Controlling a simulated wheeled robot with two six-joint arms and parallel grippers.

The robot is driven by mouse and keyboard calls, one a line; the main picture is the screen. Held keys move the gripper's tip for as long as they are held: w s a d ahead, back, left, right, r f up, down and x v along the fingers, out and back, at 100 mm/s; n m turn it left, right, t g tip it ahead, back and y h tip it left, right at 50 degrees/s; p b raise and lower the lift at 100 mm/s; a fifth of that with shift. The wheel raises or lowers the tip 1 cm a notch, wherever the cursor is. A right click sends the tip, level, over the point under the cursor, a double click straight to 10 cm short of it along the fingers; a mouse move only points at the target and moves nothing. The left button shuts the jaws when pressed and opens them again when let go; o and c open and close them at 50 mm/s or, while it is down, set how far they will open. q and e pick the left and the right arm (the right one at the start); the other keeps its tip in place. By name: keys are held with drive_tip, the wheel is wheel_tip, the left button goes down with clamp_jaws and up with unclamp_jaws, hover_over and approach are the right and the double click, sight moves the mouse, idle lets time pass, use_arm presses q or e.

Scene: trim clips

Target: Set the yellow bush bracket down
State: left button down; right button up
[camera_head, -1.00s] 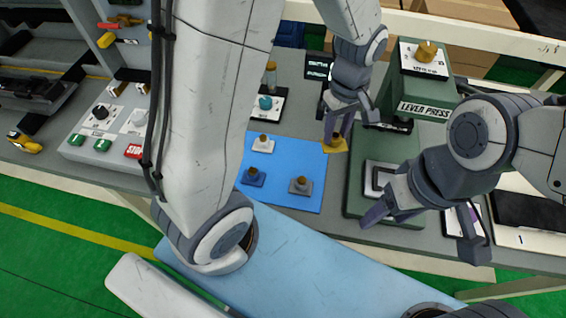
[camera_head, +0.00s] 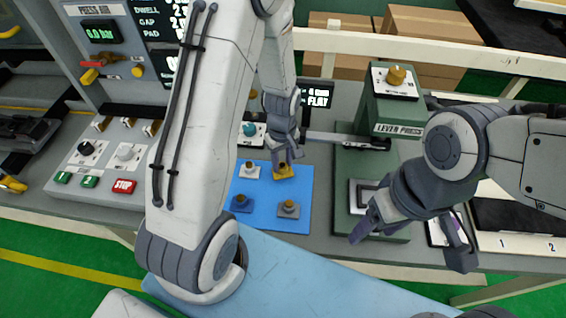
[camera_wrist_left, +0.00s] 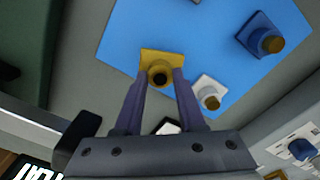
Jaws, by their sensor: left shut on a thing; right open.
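The yellow bush bracket (camera_head: 285,173) is at the back right part of the blue mat (camera_head: 265,223). My left gripper (camera_head: 285,158) points down from above and is shut on it. In the left wrist view the yellow bracket (camera_wrist_left: 160,57) sits between the fingertips (camera_wrist_left: 160,80), over blue mat. I cannot tell whether its base touches the mat. A white bracket (camera_head: 250,171) stands just left of it, a blue one (camera_head: 241,204) at front left and a grey one (camera_head: 289,209) in front. My right gripper (camera_head: 408,238) is open and empty by the press.
The green lever press (camera_head: 385,115) stands right of the mat, its lever (camera_head: 335,138) reaching left near my left gripper. A control panel with a red STOP button (camera_head: 123,186) is at the left. The mat's middle is clear.

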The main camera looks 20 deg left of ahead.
use_arm(q)
drive_tip(key=shift+f, duration=0.7)
drive_tip(key=shift+f, duration=0.2)
drive_tip(key=c, duration=0.5)
unclamp_jaws()
